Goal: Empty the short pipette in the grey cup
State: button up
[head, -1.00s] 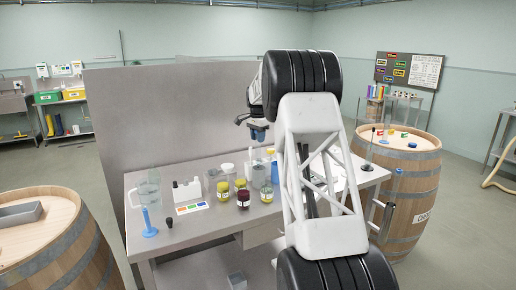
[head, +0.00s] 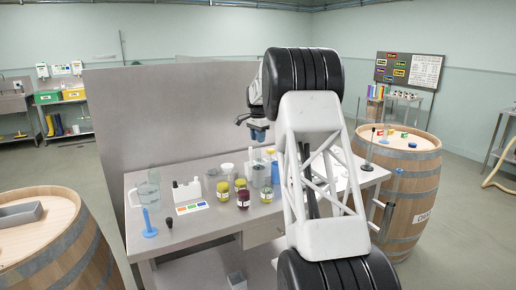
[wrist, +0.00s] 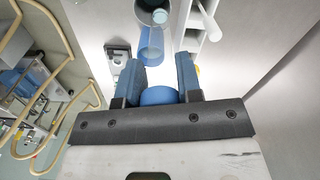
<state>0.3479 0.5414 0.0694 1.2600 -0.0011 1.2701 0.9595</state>
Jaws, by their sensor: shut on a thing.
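My gripper (wrist: 160,82) is shut on the blue bulb (wrist: 158,96) of the short pipette, between its two blue fingers. In the head view my gripper (head: 258,137) hangs above the back of the steel bench, fingers down. The pipette's stem is hard to make out. The grey cup (head: 258,178) appears to stand on the bench below my gripper, behind the jars. In the wrist view a dark round opening shows at the top edge, with a clear blue tube (wrist: 150,48) in front of it; I cannot tell whether they touch.
Several capped jars (head: 243,198), a clear jug (head: 149,190) and a blue-based stand (head: 149,228) are on the bench (head: 205,222). A tall steel panel (head: 165,110) stands behind. Barrels flank the bench.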

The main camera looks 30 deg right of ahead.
jog(key=shift+r, duration=2.45)
